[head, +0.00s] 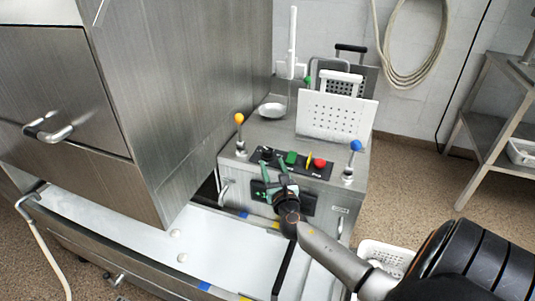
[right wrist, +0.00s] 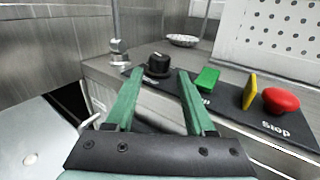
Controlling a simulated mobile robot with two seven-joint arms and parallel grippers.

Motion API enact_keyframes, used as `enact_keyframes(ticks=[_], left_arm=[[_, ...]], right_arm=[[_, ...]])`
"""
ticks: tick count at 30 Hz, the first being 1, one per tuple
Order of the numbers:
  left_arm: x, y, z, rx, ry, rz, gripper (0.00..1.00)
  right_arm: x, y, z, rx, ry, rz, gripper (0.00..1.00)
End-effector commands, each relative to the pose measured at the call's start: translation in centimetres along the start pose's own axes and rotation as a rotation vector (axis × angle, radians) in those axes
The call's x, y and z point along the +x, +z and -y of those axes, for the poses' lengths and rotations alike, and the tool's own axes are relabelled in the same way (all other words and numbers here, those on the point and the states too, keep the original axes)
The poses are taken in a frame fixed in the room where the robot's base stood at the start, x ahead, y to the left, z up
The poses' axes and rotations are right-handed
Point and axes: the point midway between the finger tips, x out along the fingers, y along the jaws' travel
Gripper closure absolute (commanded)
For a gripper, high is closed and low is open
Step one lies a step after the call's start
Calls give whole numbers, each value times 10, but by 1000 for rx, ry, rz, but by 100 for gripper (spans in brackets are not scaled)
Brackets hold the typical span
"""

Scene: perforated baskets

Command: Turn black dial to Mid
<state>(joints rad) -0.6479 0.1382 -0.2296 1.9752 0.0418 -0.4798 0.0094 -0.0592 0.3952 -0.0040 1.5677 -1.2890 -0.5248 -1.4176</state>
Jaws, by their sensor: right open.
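The black dial (right wrist: 159,66) stands on the dark control panel, with a small light mark on its top. In the head view the dial (head: 267,152) is small, at the panel's left end. My right gripper (right wrist: 161,76) is open with green fingers. In the wrist view its fingertips lie left and right of the dial, which shows between them and appears a little beyond them. The right gripper (head: 275,164) also shows in the head view, in front of the panel. Labels around the dial are too small or hidden to read. My left gripper is not in view.
Right of the dial are a green button (right wrist: 207,80), a yellow piece (right wrist: 249,92) and a red stop button (right wrist: 281,101). Blue-topped (head: 356,146) and yellow-topped (head: 239,119) levers flank the panel. A perforated white basket (head: 336,118) stands behind. A large steel housing (head: 190,90) rises left.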

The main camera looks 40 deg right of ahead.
Motion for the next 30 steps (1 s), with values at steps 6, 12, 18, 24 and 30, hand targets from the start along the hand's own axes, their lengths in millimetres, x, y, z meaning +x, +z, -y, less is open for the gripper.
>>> enact_keyframes(ticks=[6, 12, 18, 24, 30], left_arm=[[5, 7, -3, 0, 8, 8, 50], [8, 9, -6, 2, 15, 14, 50], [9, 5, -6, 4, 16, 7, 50], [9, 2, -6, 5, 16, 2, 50], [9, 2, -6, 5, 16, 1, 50]], right_arm=[[41, -1, 0, 2, -1, 1, 46], [63, -2, 0, 3, 0, -1, 46], [71, -1, 0, 2, 1, -2, 46], [71, -1, 0, 3, 1, -2, 46], [71, -1, 0, 3, 1, -2, 65]])
